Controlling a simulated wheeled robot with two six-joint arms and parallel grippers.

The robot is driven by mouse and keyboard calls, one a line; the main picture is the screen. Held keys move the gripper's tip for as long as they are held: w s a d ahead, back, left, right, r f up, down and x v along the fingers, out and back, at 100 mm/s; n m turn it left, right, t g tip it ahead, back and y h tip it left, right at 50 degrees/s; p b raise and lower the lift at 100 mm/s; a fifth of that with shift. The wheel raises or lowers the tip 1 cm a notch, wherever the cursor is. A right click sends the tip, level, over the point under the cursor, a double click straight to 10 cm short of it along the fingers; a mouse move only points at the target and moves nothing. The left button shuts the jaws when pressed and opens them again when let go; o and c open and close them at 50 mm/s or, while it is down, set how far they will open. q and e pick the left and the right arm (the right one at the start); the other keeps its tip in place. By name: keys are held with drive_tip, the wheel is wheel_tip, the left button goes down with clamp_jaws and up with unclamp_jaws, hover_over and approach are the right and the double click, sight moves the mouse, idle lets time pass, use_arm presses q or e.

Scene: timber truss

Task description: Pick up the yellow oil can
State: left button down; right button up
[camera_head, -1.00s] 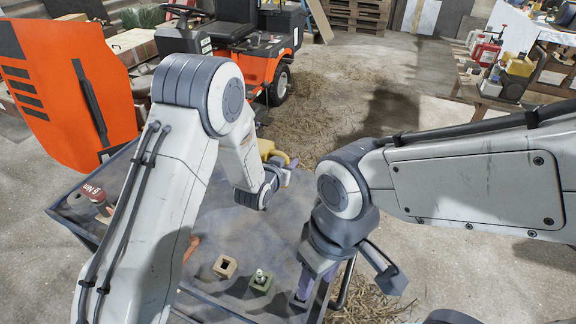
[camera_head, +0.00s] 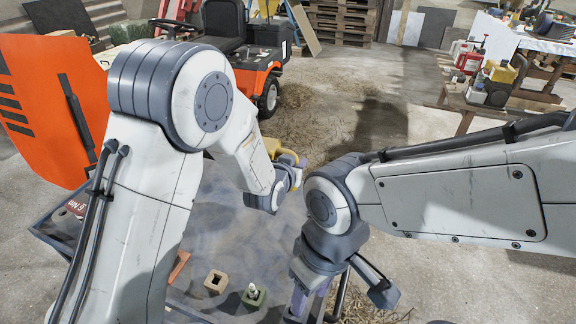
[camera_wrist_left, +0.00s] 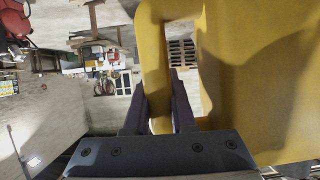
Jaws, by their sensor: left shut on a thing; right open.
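The yellow oil can (camera_head: 270,146) shows only in part in the head view, beyond my left wrist; most of it is hidden. In the left wrist view the can's yellow body (camera_wrist_left: 265,75) fills the right side, and its handle runs down between the fingers. My left gripper (camera_head: 296,167) is shut on this handle; its dark fingers (camera_wrist_left: 158,100) sit on either side of it in the wrist view. I cannot tell in the head view whether the can touches the table. My right gripper (camera_head: 312,300) is open and empty, pointing down at the table's near right edge.
An orange panel (camera_head: 45,110) leans at left. An orange mower (camera_head: 258,80) stands behind.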

use_arm(q)
drive_tip(key=s+d+r, duration=0.2)
drive_tip(key=d+r, duration=0.2)
drive_tip(key=d, duration=0.1)
drive_tip(key=shift+s+d, duration=0.3)
drive_tip(key=shift+s, duration=0.05)
drive_tip(key=shift+r, duration=0.1)
idle(2.3)
